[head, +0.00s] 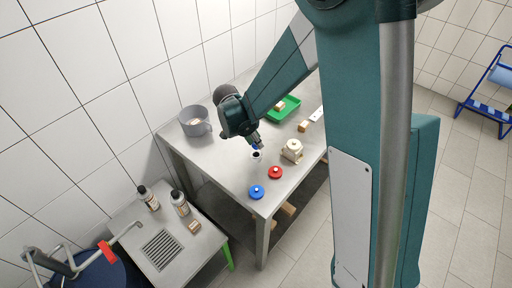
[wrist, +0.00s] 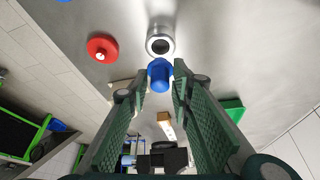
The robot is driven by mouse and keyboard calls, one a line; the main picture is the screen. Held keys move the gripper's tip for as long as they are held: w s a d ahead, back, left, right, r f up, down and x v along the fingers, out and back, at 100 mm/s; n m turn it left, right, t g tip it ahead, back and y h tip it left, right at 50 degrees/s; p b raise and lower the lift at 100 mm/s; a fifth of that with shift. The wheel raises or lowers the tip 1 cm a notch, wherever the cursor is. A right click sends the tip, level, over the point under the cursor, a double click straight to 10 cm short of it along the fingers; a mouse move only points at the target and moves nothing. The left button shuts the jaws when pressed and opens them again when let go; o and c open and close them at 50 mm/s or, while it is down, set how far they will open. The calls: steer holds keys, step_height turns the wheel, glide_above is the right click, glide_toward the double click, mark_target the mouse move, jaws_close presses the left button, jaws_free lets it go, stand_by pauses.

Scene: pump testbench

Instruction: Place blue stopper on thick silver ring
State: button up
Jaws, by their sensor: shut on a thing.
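My gripper (wrist: 160,82) is shut on the blue stopper (wrist: 159,72), which sits between the two fingertips in the wrist view. The thick silver ring (wrist: 160,42) stands on the metal table just beyond the stopper, with a dark round opening. In the head view the ring shows as a small pale round thing (head: 256,155) right under my gripper (head: 257,146), and a bit of blue (head: 254,147) shows at the fingertips. The stopper appears apart from the ring in the wrist view; its exact height above the table cannot be told.
A red disc (head: 275,172) and a blue disc (head: 257,191) lie near the table's front corner. A cream pump-like part (head: 292,150) stands right of the ring. A grey pot (head: 195,121), a green tray (head: 288,110) and a wooden block (head: 303,126) are farther back. The table's left part is clear.

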mark_target(255, 146)
steer(key=shift+f, duration=2)
steer(key=shift+f, duration=0.2)
steer(key=o, duration=0.8)
steer(key=shift+c, duration=0.2)
steer(key=shift+r, duration=0.25)
steer(key=v, duration=1.2)
